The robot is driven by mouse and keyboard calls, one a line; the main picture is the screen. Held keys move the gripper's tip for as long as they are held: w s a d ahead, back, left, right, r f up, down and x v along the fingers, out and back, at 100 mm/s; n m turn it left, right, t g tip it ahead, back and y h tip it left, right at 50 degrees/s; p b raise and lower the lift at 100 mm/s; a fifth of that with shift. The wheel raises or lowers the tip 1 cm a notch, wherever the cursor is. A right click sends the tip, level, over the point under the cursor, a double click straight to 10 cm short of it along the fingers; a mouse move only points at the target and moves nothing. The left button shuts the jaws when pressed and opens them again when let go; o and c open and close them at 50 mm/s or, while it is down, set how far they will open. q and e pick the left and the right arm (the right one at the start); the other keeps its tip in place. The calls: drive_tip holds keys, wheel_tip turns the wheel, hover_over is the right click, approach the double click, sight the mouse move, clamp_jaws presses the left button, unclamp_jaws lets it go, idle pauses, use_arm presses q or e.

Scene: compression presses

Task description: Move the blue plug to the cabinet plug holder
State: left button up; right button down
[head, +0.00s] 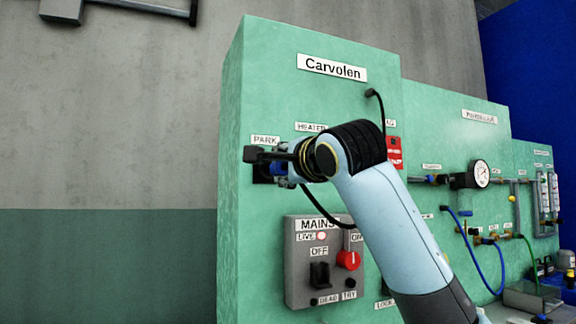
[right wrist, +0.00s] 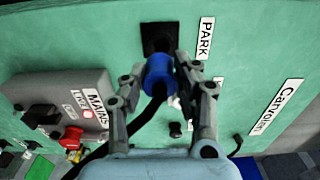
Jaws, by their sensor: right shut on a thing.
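The blue plug (right wrist: 158,78) is between the fingers of my right gripper (right wrist: 157,84), which is shut on it. The black plug holder (right wrist: 158,38) under the PARK label is right at the plug's front end. I cannot tell how far the plug sits in it. A black cable trails from the plug. In the head view my arm hides the HEATER area. My left gripper is not in view.
The green cabinet (head: 250,70) carries a grey MAINS box (head: 297,290) with a red knob (head: 348,260) below my gripper. A red tag (head: 395,155) hangs right of my wrist. More green panels with a gauge (head: 482,173) and hoses stand at right. Open space lies left of the cabinet.

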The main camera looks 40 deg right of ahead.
sight(274, 169)
drive_tip(key=shift+w+d, duration=0.15)
drive_tip(key=shift+w, duration=0.55)
drive_tip(key=shift+w+d, duration=0.15)
drive_tip(key=shift+w, duration=0.3)
use_arm(q)
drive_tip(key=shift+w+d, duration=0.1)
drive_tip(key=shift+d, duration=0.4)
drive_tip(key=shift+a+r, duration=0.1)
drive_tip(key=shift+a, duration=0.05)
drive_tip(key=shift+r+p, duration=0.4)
drive_tip(key=shift+p, duration=0.1)
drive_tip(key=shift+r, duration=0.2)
use_arm(e)
drive_tip(key=shift+x, duration=1.45)
drive_tip(key=c, duration=0.9)
unclamp_jaws()
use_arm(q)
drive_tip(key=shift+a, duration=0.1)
